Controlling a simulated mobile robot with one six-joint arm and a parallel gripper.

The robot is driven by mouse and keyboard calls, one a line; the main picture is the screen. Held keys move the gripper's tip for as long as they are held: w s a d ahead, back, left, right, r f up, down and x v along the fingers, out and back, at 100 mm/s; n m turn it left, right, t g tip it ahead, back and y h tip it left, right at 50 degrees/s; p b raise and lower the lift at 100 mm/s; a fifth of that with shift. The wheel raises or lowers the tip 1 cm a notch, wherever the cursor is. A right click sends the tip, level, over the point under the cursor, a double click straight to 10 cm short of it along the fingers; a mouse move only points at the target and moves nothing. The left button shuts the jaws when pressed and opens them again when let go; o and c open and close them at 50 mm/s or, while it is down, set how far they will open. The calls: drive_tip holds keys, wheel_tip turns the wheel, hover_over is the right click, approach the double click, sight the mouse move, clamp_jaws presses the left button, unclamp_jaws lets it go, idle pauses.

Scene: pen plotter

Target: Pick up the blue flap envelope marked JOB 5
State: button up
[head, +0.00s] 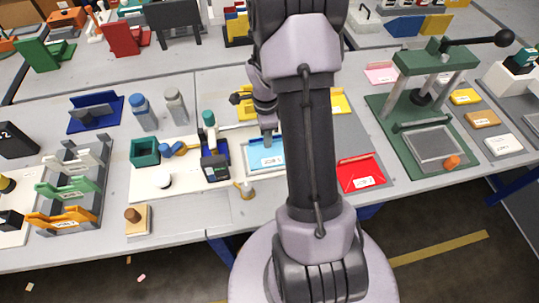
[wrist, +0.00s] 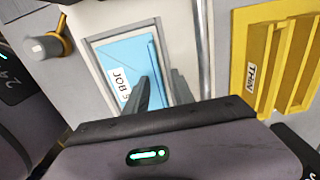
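The blue envelope (head: 264,160) lies flat in a pale tray (head: 249,168) in the middle of the table. In the wrist view the envelope (wrist: 128,52) shows a white label (wrist: 121,82) reading JOB 5 and a thin dark flap line. My gripper (head: 267,140) points down over the envelope. In the wrist view my gripper's (wrist: 162,80) two dark fingers stand apart, with blue showing between them. Nothing is clearly held. Whether the fingertips touch the envelope I cannot tell. The fingers and palm hide its near part.
A yellow holder (wrist: 250,72) marked THIN stands right of the tray. A small round-topped post (head: 244,189) stands at the tray's front left. A pen-plotter-like black block (head: 215,167) stands left.

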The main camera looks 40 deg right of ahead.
drive_tip(key=shift+f, duration=0.55)
drive_tip(key=shift+r, duration=0.2)
drive_tip(key=shift+c, duration=0.7)
clamp_jaws()
drive_tip(key=shift+r, duration=0.1)
